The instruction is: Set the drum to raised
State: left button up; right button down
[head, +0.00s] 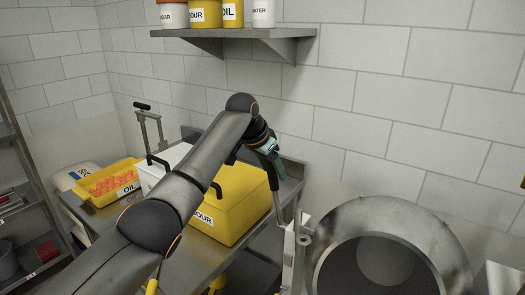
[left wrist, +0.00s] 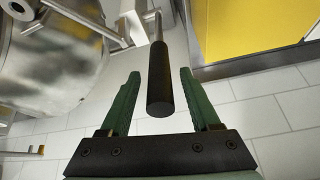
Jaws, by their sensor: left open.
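The steel drum (head: 440,235) stands at the lower right of the head view, with its round dark mouth facing me. Its curved metal side also shows at the upper left of the left wrist view (left wrist: 50,65). A lever with a black grip (left wrist: 160,85) on a thin metal rod stands beside the drum. My left gripper (head: 270,160) is at the lever's upper end. In the left wrist view its green fingers (left wrist: 160,72) are open, one on each side of the black grip, with gaps showing. My right gripper is not in view.
A yellow flour bin (head: 240,205) sits on the steel table just left of the lever. A wall shelf (head: 235,35) with several containers hangs above. A tiled wall stands behind.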

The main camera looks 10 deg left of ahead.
pick_arm(q)
jog(key=b+v, duration=0.1)
jog(key=v, duration=0.8)
jog(key=shift+r, duration=0.3)
jog(key=shift+s+f, duration=0.1)
jog(key=s+d+f+n+t, duration=0.1)
jog(key=s+f, duration=0.2)
jog(key=f, duration=1.5)
jog(key=s+f+n+t, duration=0.1)
jog(key=s+f, duration=0.2)
jog(key=f, duration=1.4)
jog(key=s+f+n, duration=0.1)
jog(key=s+f, duration=1.1)
jog(key=s, duration=0.2)
jog(key=s+a+n+t, duration=0.1)
jog(key=s+a+t, duration=0.1)
jog(key=s, duration=1.5)
jog(key=shift+f, duration=0.5)
